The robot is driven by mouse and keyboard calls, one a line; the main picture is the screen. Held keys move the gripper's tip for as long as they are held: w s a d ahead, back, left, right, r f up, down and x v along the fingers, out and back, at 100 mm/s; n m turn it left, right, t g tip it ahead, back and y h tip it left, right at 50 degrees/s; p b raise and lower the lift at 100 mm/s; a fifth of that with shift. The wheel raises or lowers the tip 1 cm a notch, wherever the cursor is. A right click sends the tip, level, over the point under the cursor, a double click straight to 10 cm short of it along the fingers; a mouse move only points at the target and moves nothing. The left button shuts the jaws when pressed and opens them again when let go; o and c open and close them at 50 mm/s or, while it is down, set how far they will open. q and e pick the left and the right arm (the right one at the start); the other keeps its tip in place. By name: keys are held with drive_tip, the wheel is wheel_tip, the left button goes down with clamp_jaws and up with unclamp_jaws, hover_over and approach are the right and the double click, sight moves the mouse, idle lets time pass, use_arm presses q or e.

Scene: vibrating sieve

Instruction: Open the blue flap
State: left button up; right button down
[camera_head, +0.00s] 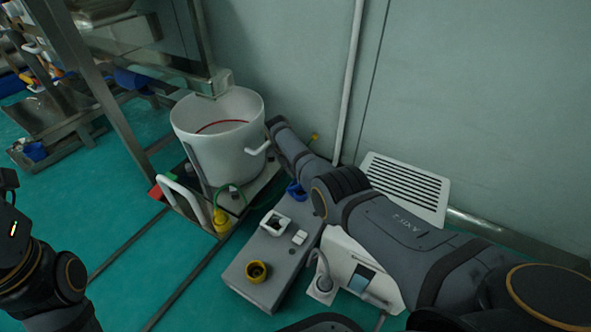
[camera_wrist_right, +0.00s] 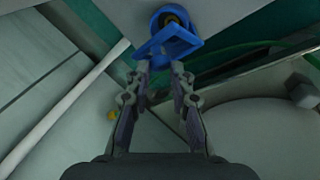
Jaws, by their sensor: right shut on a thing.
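The blue flap (camera_wrist_right: 183,42) is a square blue frame hinged at a round blue ring with a dark centre, in the wrist view. It stands tilted away from the ring. My right gripper (camera_wrist_right: 161,68) is shut on the lower edge of the blue flap, with both fingertips at it. In the head view the blue flap (camera_head: 296,191) shows at the far end of a grey box (camera_head: 272,252), partly hidden by my right arm. My right gripper is hidden there. Part of my left arm shows at the left edge; its gripper is not seen.
A white machine (camera_head: 362,277) and a vent grille (camera_head: 405,188) are to the right. Open green floor lies at the left.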

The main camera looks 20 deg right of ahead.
drive_tip(key=shift+s+a+f, duration=0.2)
drive_tip(key=shift+a+f, duration=0.25)
drive_tip(key=shift+f, duration=0.05)
drive_tip(key=c, duration=1.6)
unclamp_jaws()
drive_tip(key=shift+c, duration=0.2)
drive_tip(key=o, duration=0.5)
drive_tip(key=shift+w+f, duration=0.1)
drive_tip(key=shift+f, duration=0.15)
drive_tip(key=shift+r, duration=0.1)
drive_tip(key=shift+d+r, duration=0.1)
drive_tip(key=shift+d, duration=0.05)
drive_tip(key=shift+r, duration=0.1)
drive_tip(key=shift+r, duration=0.3)
drive_tip(key=v, duration=1.1)
drive_tip(key=shift+r, duration=0.1)
